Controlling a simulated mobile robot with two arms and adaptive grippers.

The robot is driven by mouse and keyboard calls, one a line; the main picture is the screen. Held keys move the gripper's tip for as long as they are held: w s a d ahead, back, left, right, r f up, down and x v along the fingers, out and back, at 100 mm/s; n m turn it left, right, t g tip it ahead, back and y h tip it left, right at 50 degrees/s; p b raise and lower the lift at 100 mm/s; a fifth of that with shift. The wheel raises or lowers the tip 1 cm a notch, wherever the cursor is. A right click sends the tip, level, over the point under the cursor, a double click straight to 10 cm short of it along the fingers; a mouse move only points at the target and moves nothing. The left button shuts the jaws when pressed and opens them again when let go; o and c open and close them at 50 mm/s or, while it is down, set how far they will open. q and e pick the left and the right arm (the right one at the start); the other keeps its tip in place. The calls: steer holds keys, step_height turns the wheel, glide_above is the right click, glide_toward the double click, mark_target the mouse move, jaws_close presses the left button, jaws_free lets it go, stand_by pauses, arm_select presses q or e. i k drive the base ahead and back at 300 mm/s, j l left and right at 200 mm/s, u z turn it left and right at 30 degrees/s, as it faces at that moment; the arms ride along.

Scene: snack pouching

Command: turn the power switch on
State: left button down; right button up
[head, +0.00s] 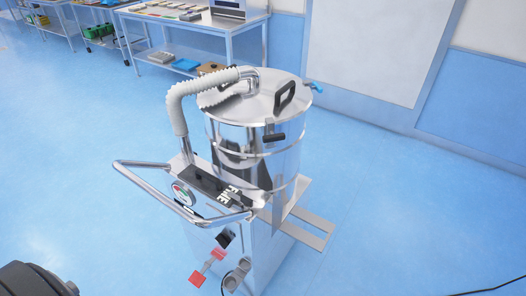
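A steel drum vacuum machine (255,140) stands upright on the blue floor, with a ribbed grey hose (180,112) from its lid. Its front panel is below the push handle (148,177). A small black box (225,239) and red parts (198,279) are on the front; I cannot tell which is the power switch or its position. A round gauge (181,194) is above them. Neither of my grippers is in view; only a dark rounded part, likely of my own arm, shows at the lower left.
A metal workbench (230,24) with trays and boxes stands behind, with more shelving at the far left. A white wall panel (380,45) is at the back right. A dark cable (490,288) lies at the lower right. The floor (90,150) left of the machine is clear.

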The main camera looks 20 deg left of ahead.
mark_target(222, 238)
steer(key=u, duration=1)
